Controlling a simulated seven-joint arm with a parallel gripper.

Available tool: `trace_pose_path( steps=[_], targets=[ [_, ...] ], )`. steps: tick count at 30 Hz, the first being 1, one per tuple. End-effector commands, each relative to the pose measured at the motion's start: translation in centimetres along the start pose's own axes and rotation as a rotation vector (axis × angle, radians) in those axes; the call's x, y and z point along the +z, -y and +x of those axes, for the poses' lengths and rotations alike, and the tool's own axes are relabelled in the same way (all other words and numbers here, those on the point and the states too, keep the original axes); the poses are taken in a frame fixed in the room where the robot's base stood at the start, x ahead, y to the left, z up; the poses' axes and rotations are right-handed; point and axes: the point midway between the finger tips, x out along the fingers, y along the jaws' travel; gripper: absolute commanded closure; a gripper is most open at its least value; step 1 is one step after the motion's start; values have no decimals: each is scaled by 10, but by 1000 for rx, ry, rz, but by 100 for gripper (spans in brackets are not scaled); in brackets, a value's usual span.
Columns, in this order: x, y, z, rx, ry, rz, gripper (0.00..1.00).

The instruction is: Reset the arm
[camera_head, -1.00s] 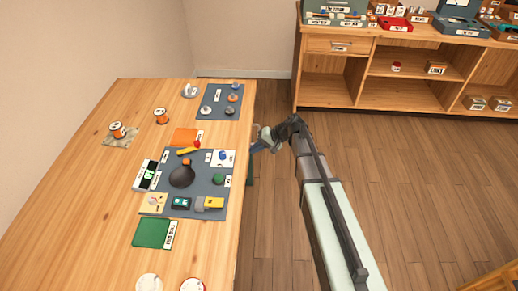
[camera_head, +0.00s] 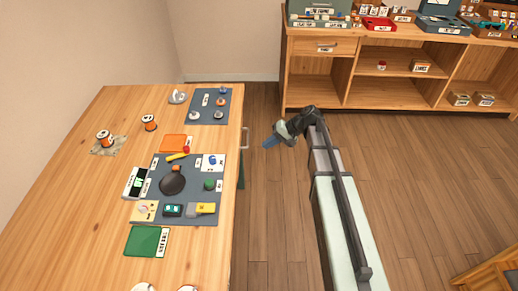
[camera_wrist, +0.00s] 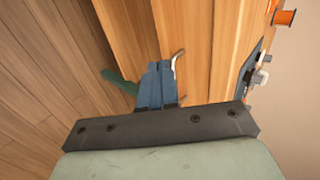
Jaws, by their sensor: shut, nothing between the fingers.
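My gripper (camera_head: 270,143) is in the air over the floor, just right of the wooden table's (camera_head: 75,200) right edge in the head view. Its blue fingers point toward the table and are apart from it. In the wrist view the blue fingers of my gripper (camera_wrist: 155,80) are together, with nothing between them. A metal drawer handle (camera_head: 245,138) on the table's side is close to the fingertips; a bent metal handle (camera_wrist: 177,62) also shows beside the fingers in the wrist view.
A grey mat (camera_head: 198,216) with several small items lies on the table, with a second grey mat (camera_head: 215,93) behind it. Orange spools (camera_head: 149,122) stand at the left. A wooden shelf unit (camera_head: 395,95) stands at the back right. The floor (camera_head: 440,180) between is clear.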

Motion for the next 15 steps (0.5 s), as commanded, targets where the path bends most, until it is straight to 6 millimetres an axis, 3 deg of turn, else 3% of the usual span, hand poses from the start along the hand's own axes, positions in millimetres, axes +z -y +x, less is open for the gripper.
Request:
trace_pose_path(
  steps=[6, 15],
  targets=[
    [0, 0, -22, 0, -1, 0, 100],
    [-2, 0, -26, 1, -7, 13, 100]
  ],
)
